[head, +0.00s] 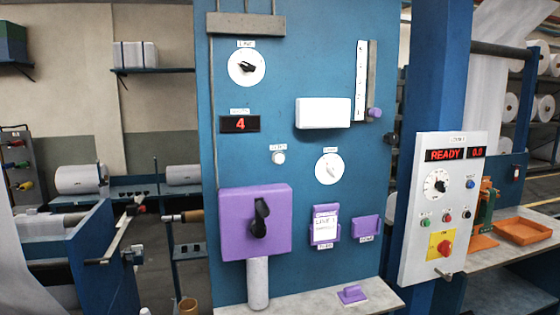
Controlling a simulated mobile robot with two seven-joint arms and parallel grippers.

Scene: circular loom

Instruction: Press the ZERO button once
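No label in the head view is clear enough for me to read ZERO with certainty. A small white round button (278,158) sits on the blue panel (296,75), under a small blurred label. The white control box (417,240) at the right carries a green button (425,218), a red button (447,217), a dark button (465,214) and a blue button (470,184). Their labels are too small to read. Neither of my grippers is in view.
The blue panel holds a display (240,124) reading 4, dials (246,67) (329,169), and a purple switch box (255,222). A shelf (320,303) runs below.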

